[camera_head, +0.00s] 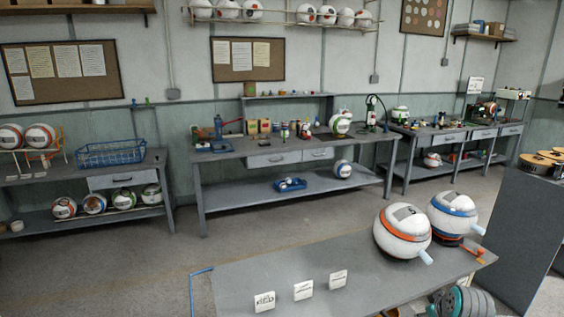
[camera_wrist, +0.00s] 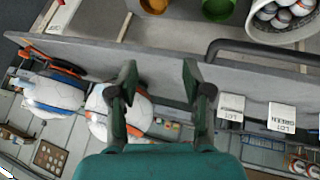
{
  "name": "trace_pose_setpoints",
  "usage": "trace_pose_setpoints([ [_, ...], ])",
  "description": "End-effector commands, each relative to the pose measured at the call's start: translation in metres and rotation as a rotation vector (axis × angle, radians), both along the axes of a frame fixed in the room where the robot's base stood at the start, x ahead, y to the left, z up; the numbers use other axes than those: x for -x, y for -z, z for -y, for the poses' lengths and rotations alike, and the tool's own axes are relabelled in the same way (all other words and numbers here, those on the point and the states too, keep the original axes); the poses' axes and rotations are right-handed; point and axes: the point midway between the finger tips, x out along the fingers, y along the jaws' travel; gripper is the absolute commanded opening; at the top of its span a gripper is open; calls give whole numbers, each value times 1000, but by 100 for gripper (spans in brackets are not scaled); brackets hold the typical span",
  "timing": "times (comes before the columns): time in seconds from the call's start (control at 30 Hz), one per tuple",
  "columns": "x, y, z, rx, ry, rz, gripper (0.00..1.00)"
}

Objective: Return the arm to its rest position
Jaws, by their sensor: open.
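My gripper (camera_wrist: 159,66) shows in the wrist view with its two dark green fingers spread wide. Nothing is between the fingers; the grey table surface shows behind them. In the head view, a teal and grey part of my arm (camera_head: 462,301) shows at the bottom right, by the front table's edge. My fingertips cannot be made out there. An orange-banded ball (camera_head: 402,231) and a blue-banded ball (camera_head: 455,213) stand on that table. In the wrist view, the orange-banded ball (camera_wrist: 141,106) is partly hidden by the left finger. The blue-banded ball (camera_wrist: 52,92) lies farther left.
The front table (camera_head: 235,284) carries several small white cards (camera_head: 303,290). A grey cabinet (camera_head: 520,235) stands at the right. Workbenches (camera_head: 225,166) with tools and balls line the back wall. A blue basket (camera_head: 112,153) sits on the left bench. Open floor (camera_head: 120,265) lies between.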

Motion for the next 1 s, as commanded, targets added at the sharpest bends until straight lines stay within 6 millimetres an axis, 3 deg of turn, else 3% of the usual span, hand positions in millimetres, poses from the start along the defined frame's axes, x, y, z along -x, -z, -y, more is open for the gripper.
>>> trace_pose_setpoints([
  [0.03,11,22,-11,-5,6,9,50],
  [0.2,45,70,-42,-17,35,70,50],
  [0.5,121,132,-95,-48,78,178,50],
  [0.77,200,159,-134,-81,107,272,50],
  [1.0,277,161,-165,-117,124,361,50],
])
